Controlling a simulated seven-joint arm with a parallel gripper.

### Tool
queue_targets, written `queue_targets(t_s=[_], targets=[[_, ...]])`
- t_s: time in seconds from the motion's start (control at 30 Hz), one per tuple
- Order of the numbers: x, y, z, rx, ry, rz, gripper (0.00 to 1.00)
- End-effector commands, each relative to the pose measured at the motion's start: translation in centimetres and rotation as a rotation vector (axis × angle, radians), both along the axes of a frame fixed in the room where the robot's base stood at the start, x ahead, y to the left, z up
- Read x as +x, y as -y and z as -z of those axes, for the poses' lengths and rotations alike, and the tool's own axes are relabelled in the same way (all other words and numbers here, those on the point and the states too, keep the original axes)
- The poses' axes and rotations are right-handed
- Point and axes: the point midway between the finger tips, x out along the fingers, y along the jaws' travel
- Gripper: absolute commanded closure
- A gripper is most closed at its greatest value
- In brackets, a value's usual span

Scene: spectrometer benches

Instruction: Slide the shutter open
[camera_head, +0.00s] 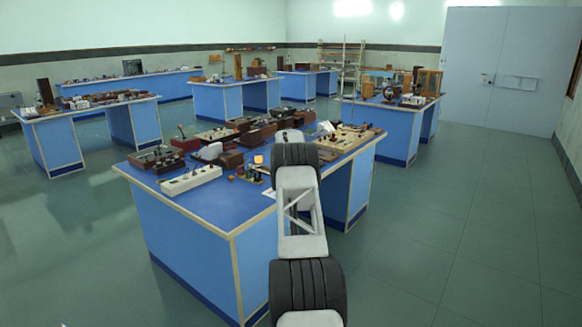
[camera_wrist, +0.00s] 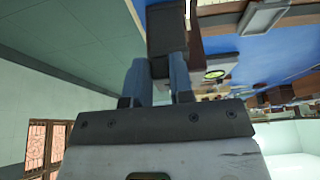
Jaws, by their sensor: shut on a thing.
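In the wrist view my gripper (camera_wrist: 159,68) has its two fingers on either side of a dark brown block-like part (camera_wrist: 166,30), shut on it. Whether this part is the shutter or a knob of it, I cannot tell. In the head view my arm reaches over the near blue bench (camera_head: 200,220), and the fingers are hidden behind the arm. No shutter can be made out for sure there, nor whether it is open or shut.
Dark red-brown boxes (camera_head: 258,136), a white block with dark knobs (camera_head: 190,181) and a wooden board with small parts (camera_head: 345,138) crowd the bench top. Another blue bench (camera_head: 388,125) stands behind to the right. The floor at right is clear.

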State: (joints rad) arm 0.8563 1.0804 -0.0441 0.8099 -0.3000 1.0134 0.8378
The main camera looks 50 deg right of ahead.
Motion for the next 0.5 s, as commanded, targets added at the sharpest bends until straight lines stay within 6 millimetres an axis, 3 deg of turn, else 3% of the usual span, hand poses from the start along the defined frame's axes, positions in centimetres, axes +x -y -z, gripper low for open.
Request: queue_targets(t_s=[0.5], targets=[[-1.33,0.09,0.0,0.002,-0.002,0.002,1.0]])
